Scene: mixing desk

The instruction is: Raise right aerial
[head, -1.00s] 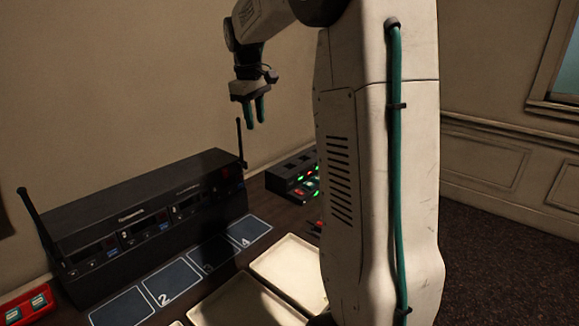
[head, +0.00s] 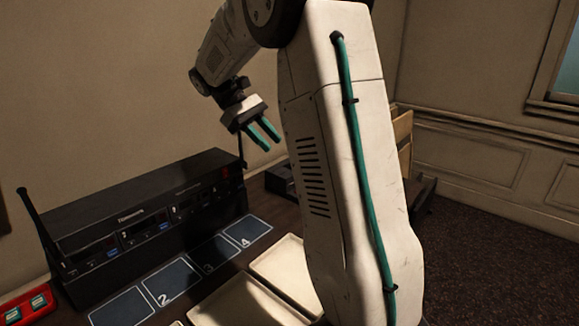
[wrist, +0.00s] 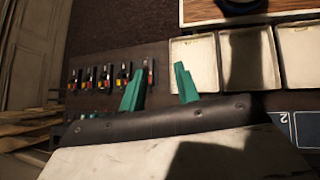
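The right aerial (head: 241,150) is a thin black rod standing nearly upright at the right end of the black radio rack (head: 145,215). Its upper part is close to my gripper in the head view, and I cannot tell the depth between them. The left aerial (head: 38,228) is a thicker-looking black rod leaning left at the rack's other end. My gripper (head: 271,142), with green fingers, is open and empty above the rack's right end. In the wrist view my gripper (wrist: 160,70) shows a clear gap, and no aerial can be made out there.
Numbered dark pads (head: 172,281) lie before the rack, with cream trays (head: 240,300) nearer. A red box (head: 28,303) is at the far left. Several small coloured items (wrist: 105,78) stand in a row in the wrist view. The wall (head: 100,90) rises behind the desk.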

